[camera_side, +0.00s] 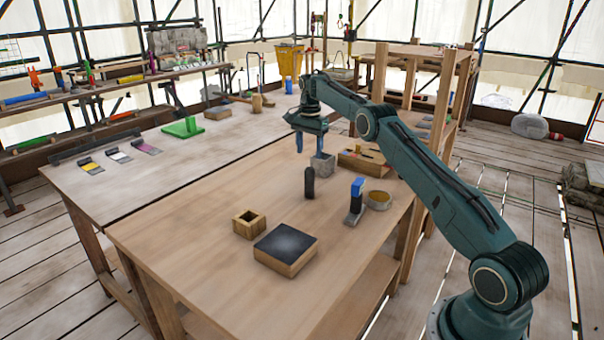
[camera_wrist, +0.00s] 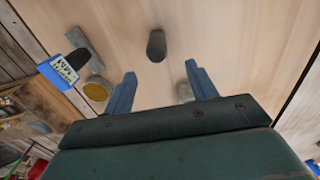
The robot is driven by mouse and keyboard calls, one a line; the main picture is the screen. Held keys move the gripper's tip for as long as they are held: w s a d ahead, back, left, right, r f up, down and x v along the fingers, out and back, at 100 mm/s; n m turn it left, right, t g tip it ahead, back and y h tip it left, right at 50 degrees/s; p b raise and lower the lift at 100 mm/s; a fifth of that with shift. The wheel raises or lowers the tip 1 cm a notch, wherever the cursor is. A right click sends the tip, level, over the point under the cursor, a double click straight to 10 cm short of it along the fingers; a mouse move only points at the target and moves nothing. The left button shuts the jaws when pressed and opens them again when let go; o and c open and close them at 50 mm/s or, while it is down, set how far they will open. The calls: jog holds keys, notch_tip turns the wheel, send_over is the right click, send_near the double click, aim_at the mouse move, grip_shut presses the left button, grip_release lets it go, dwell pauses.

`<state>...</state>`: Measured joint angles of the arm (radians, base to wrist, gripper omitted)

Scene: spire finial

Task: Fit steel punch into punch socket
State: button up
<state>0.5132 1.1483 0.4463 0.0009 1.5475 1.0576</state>
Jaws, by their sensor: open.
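A dark upright rod with a rounded top (camera_side: 309,183), which looks like the steel punch, stands on the near table; it also shows in the wrist view (camera_wrist: 156,45). A small wooden block with a square hole in its top (camera_side: 248,224), likely the punch socket, stands to its left and nearer the camera. The hole looks empty. My gripper (camera_side: 309,150) is open above the table, behind and above the rod. In the wrist view the open fingers (camera_wrist: 160,70) have nothing between them, and the rod lies beyond their tips.
A grey block (camera_side: 322,166) stands close below my gripper and is partly hidden by a finger in the wrist view. A blue-handled tool (camera_side: 355,202), a round tin (camera_side: 379,200) and a wooden tray (camera_side: 362,160) are at the right. A dark-topped block (camera_side: 286,250) is in front.

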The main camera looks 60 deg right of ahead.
aim_at(309, 177)
jog(key=shift+f, duration=2.95)
jog(key=shift+s+a+f, duration=0.1)
jog(key=shift+s+f, duration=0.05)
jog(key=shift+f, duration=1.15)
jog(key=shift+s+a+f, duration=0.1)
jog(key=shift+f, duration=1.2)
jog(key=shift+r, duration=0.15)
grip_shut()
jog(key=shift+r, duration=0.1)
jog(key=shift+r, duration=4.9)
